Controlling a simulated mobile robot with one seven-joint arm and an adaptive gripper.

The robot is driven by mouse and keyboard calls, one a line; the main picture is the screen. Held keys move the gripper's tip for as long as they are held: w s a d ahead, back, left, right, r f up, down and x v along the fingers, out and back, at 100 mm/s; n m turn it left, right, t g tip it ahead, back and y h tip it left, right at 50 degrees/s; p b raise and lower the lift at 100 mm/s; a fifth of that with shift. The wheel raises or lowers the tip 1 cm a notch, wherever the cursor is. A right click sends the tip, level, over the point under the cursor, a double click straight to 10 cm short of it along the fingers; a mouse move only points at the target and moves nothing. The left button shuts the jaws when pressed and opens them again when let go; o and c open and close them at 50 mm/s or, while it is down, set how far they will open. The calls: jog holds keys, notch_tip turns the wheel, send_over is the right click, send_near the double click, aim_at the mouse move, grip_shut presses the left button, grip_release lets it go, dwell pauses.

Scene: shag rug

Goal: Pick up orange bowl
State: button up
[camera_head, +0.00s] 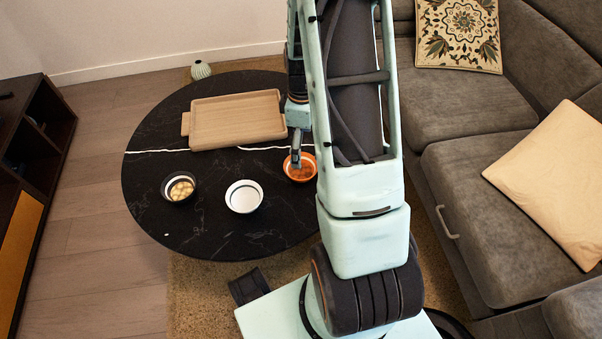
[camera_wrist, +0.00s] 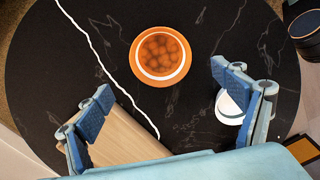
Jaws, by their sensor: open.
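The orange bowl (camera_head: 309,169) stands upright on the round black table, at its right side in the head view. In the wrist view the orange bowl (camera_wrist: 137,61) shows from above, with several round brownish-orange items inside and a white ring below its rim. My gripper (camera_head: 297,160) is over the bowl's left part in the head view and partly covers it. In the wrist view my gripper (camera_wrist: 165,95) has its two blue-padded fingers wide apart with nothing between them. The bowl lies beyond the fingertips, apart from them.
The black table (camera_head: 150,215) also holds a wooden tray (camera_head: 235,118), a white bowl (camera_head: 244,196) and a dark bowl with pale items (camera_head: 179,187). A small vase (camera_head: 200,70) stands at the back. A grey sofa (camera_head: 480,170) is to the right.

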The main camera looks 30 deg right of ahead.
aim_at(301, 173)
notch_tip(301, 173, down, 10)
jog(key=b, duration=0.3)
jog(key=shift+a+f, duration=0.1)
jog(key=shift+f, duration=0.05)
jog(key=c, duration=1.3)
jog(key=shift+r, duration=0.25)
